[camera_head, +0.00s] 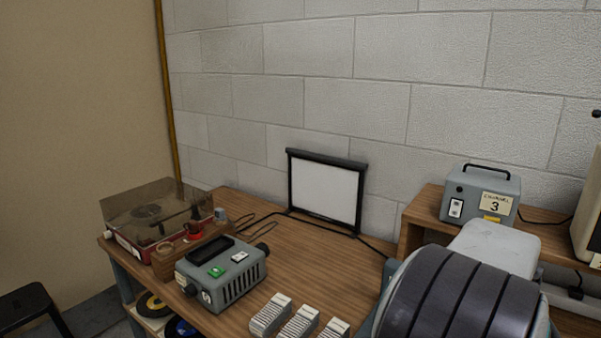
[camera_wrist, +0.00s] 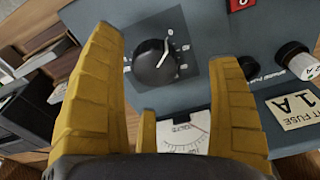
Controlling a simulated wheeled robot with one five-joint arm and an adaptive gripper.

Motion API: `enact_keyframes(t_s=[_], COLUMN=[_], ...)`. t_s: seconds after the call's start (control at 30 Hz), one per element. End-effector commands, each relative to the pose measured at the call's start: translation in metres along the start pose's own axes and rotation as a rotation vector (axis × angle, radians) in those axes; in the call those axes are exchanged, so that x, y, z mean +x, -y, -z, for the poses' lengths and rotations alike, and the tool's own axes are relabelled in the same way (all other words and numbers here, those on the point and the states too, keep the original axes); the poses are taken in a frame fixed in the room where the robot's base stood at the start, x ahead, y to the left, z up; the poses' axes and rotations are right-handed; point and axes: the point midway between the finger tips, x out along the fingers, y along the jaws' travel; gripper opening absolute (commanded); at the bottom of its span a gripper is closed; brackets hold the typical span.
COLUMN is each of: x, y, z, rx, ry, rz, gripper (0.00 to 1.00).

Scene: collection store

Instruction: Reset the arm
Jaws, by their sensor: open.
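My gripper (camera_wrist: 166,45) shows in the wrist view with its two yellow fingers spread apart and nothing held between them. A blue-grey panel (camera_wrist: 205,25) lies in front of it. A black rotary knob (camera_wrist: 155,62) with a white pointer line sits on this panel, between the fingers in the picture. I cannot tell whether any finger touches the panel. A white meter dial (camera_wrist: 185,130) is partly hidden by the right finger. In the head view my arm (camera_head: 455,300) fills the lower right, and my gripper is not seen there.
In the head view a wooden bench (camera_head: 320,262) carries a turntable (camera_head: 150,215), a grey projector-like device (camera_head: 222,278), a small screen (camera_head: 325,190) and slide boxes (camera_head: 298,322). A grey box marked 3 (camera_head: 480,195) stands on a raised shelf. A block wall closes the back.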

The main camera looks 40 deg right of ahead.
Motion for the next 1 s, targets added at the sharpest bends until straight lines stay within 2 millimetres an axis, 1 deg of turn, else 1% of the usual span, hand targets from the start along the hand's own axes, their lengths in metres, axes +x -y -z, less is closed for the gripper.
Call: enact_keyframes(t_s=[0.03,0.27,0.37,0.5,0.7,0.8,1.0], x=[0.001,0.004,0.002,-0.002,-0.012,-0.021,-0.041], y=[0.010,0.060,0.082,0.110,0.137,0.149,0.169], z=[-0.010,-0.057,-0.083,-0.126,-0.180,-0.201,-0.235], rx=[-0.028,-0.207,-0.318,-0.508,-0.783,-0.915,-1.137], ry=[-0.003,-0.020,-0.029,-0.041,-0.074,-0.105,-0.169], rz=[0.003,0.022,0.034,0.056,0.100,0.132,0.208], gripper=[0.82,0.82,0.82,0.82,0.82,0.82,0.82])
